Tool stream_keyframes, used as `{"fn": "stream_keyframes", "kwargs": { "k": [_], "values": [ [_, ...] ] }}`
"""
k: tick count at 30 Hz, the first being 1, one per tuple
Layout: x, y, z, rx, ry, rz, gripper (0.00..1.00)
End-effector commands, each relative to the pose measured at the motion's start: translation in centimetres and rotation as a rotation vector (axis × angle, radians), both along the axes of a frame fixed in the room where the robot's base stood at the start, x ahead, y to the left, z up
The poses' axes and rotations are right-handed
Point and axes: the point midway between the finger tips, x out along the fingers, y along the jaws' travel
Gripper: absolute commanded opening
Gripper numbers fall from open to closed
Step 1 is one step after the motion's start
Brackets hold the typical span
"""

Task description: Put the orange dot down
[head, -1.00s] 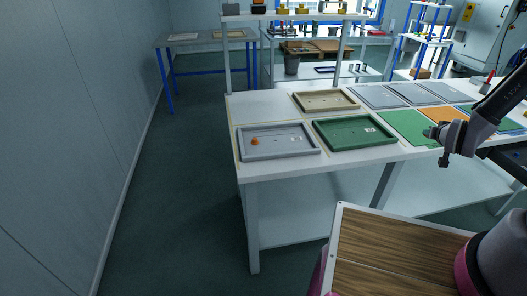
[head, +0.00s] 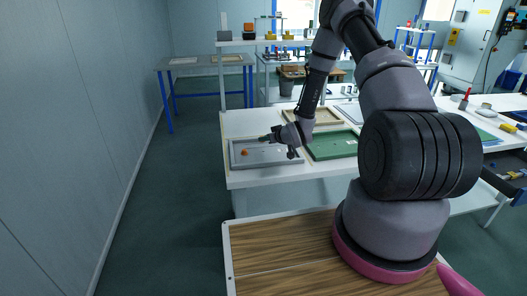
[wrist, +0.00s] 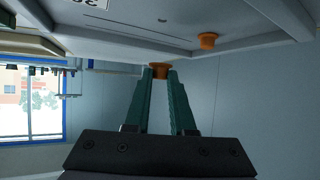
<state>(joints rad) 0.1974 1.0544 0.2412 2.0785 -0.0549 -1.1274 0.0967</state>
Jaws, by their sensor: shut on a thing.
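My gripper (wrist: 160,82) is shut on an orange dot (wrist: 160,71), a small orange piece held at the tips of its two green fingers in the wrist view. A second orange dot (wrist: 207,40) sits in the grey tray (wrist: 120,42). In the head view, my gripper (head: 265,139) is by the far side of the grey tray (head: 268,166), with the second dot (head: 245,152) at the tray's left. The held dot cannot be made out in the head view. The held dot looks apart from the tray floor.
A green tray (head: 335,146) stands right of the grey one, and a beige tray (head: 318,116) behind it. My arm hides much of the table's right part. A blue-legged table (head: 205,63) stands farther back.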

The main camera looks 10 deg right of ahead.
Motion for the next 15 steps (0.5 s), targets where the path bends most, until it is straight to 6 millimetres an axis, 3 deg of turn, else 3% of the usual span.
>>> {"fn": "stream_keyframes", "kwargs": {
  "k": [15],
  "values": [
    [0.0, 0.0, -5.5, 0.0, -0.002, -0.001, 0.0]
  ]
}}
